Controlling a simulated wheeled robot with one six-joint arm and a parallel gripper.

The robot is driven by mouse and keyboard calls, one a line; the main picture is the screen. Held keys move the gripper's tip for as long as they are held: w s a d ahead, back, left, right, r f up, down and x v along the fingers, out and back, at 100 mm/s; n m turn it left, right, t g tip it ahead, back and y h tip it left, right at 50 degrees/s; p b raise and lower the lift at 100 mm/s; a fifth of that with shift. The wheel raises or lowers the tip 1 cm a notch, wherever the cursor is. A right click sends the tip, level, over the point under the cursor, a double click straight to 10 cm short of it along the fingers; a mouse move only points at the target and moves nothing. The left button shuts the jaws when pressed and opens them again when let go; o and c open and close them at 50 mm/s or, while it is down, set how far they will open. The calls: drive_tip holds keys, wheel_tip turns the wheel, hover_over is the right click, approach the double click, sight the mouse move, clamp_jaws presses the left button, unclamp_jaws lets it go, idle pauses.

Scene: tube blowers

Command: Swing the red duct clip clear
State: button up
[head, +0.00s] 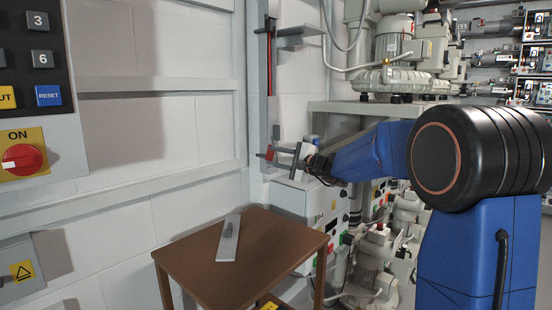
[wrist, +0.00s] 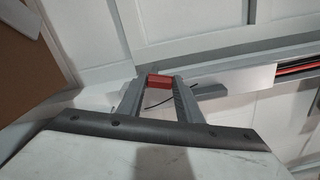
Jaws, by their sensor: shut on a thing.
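The red duct clip (head: 268,153) sits at the lower part of the upright grey duct (head: 263,90) on the wall. In the wrist view the clip (wrist: 160,81) is a short red block between my fingertips. My gripper (head: 277,151) reaches in from the right, and its two grey fingers (wrist: 160,88) are shut on the clip. The clip's far side and its hinge are hidden. A red strand shows in the open upper duct, and red and dark strands (wrist: 300,67) show at the right of the wrist view.
A brown table (head: 190,245) stands below with a flat grey piece (head: 229,238) on it. A grey control box (head: 305,205) is just under my gripper. A grey bracket (head: 298,34) juts from the duct. Pumps (head: 395,55) fill the shelf on the right.

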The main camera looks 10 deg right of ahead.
drive_tip(key=shift+s+a+f+n, duration=0.1)
drive_tip(key=shift+n, duration=0.9)
drive_tip(key=shift+s+a+f+n, duration=0.1)
drive_tip(key=shift+n, duration=0.9)
drive_tip(key=o, duration=1)
drive_tip(key=shift+o, duration=0.2)
drive_tip(key=shift+d+r, duration=0.1)
drive_tip(key=v, duration=1.7)
drive_tip(key=shift+s+d, duration=0.1)
